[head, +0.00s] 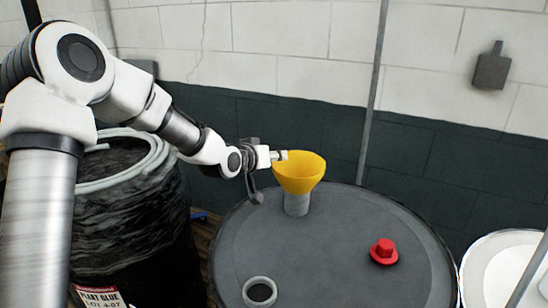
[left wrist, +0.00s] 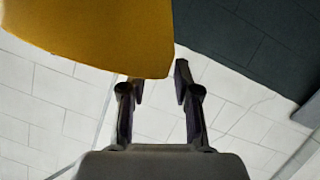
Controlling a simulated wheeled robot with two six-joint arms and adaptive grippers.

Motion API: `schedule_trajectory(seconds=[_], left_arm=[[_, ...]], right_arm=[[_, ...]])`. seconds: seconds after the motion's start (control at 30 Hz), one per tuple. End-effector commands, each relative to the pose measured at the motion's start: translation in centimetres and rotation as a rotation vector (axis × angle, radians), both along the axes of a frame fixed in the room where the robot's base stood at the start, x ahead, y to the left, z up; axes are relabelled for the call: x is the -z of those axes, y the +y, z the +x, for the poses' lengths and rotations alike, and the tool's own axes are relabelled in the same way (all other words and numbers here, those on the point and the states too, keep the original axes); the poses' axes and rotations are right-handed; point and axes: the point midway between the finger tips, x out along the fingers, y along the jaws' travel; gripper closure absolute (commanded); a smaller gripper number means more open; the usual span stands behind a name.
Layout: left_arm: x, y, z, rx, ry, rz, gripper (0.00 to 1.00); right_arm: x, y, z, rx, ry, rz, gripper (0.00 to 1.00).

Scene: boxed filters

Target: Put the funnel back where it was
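A yellow funnel (head: 300,175) stands upright over a grey neck (head: 297,204) on the dark drum top (head: 335,240) in the head view. My left gripper (head: 281,156) is at the left side of the funnel's rim. In the left wrist view the funnel (left wrist: 95,30) fills the upper left, close to the fingertips. The left gripper's fingers (left wrist: 159,82) are apart, with wall showing between them. I cannot tell whether a finger touches the funnel. My right gripper is in neither view.
A red cap (head: 384,251) sits on the drum's right side. An open grey ring (head: 260,291) is at its front. A black-wrapped barrel (head: 130,225) labelled plant glue stands left, a white container (head: 500,262) right. A wall (head: 420,160) is behind.

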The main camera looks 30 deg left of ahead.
Motion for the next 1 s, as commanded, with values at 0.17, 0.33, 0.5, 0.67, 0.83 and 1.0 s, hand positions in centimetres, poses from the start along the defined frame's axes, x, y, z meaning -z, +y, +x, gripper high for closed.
schedule_trajectory(seconds=[0.17, 0.33, 0.5, 0.67, 0.83, 1.0], left_arm=[[-0.3, 0.0, 0.0, 0.000, 0.000, 0.000, 0.69], [-1.6, 0.1, -1.1, -0.002, -0.003, -0.005, 0.69], [-3.4, 0.4, -5.4, -0.001, -0.006, -0.010, 0.69], [-5.3, 0.6, -9.0, 0.001, -0.003, -0.010, 0.69], [-5.9, 0.8, -10.9, 0.000, -0.001, -0.004, 0.69], [-5.7, 0.8, -11.2, 0.000, 0.000, 0.000, 0.69]], right_arm=[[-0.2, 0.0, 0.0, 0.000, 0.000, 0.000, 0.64], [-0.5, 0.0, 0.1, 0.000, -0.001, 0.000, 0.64], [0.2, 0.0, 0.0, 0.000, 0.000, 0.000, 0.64], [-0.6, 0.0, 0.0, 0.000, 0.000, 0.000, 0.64], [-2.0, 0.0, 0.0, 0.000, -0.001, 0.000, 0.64], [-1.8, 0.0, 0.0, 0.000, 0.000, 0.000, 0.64]])
